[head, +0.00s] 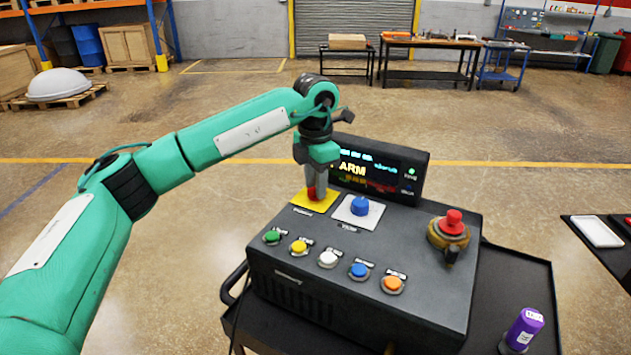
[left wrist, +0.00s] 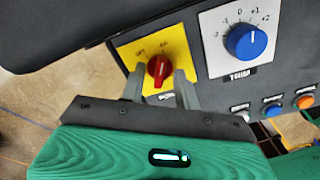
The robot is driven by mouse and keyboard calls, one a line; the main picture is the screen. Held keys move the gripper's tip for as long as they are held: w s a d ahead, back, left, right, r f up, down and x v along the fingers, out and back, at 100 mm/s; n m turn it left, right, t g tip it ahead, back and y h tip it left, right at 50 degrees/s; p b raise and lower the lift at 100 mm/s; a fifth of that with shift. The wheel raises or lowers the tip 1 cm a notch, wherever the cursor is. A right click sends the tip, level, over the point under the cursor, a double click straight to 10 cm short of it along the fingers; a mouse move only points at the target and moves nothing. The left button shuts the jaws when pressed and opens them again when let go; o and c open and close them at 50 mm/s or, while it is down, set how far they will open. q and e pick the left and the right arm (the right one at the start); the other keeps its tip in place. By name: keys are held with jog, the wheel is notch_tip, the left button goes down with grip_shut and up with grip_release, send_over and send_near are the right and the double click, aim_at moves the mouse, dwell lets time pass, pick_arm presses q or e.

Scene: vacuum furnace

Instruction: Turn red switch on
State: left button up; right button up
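The red switch (left wrist: 159,71) is a rotary knob on a yellow plate (left wrist: 128,50) on the dark control box. Its pale pointer mark shows in the left wrist view, between two small labels too blurred to read for sure. In the head view the red switch (head: 313,195) is partly hidden by my left gripper (head: 317,186), which points down over it. In the left wrist view my left gripper (left wrist: 160,82) has its fingers apart, one on each side of the knob, with gaps visible. My right gripper is not in view.
A blue dial (head: 360,206) on a white plate sits just right of the switch. Several coloured buttons line the box front. A red emergency stop (head: 453,222) is on the right. The display screen (head: 376,170) stands close behind the gripper.

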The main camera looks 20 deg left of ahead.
pick_arm(q)
jog(key=shift+r, duration=0.4)
notch_tip(320, 180, up, 13)
jog(key=b, duration=0.2)
jog(key=shift+b, duration=0.4)
